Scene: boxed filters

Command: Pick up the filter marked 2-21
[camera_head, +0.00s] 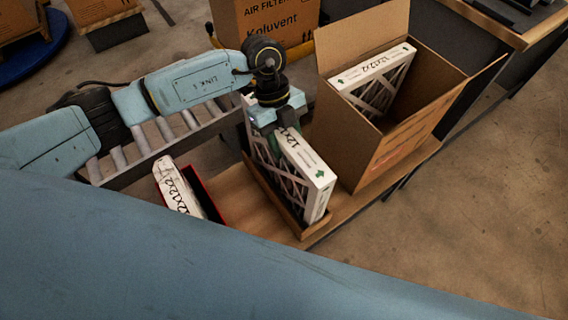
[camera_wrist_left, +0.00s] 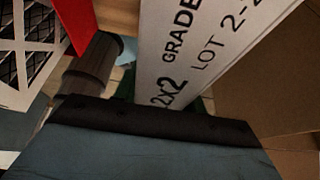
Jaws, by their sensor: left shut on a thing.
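A white-framed pleated filter (camera_head: 308,180) stands upright in a shallow brown tray (camera_head: 263,184) on the wooden table. Its edge carries a green arrow and black print. In the left wrist view the filter (camera_wrist_left: 195,45) reads "GRADE" and "LOT 2-2", with the rest of the lot number cut off. My left gripper (camera_head: 283,133) comes from above and is shut on this filter's upper edge. Whether the filter is clear of the tray's bottom I cannot tell. My right gripper is not in view.
An open cardboard box (camera_head: 395,153) with another filter (camera_head: 375,75) stands close on the right. A red bin (camera_head: 204,193) holds a white, worn-looking filter (camera_head: 178,187) on the left. A roller conveyor (camera_head: 140,140) lies behind, with an "AIR FILTER" carton (camera_head: 262,25) farther back.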

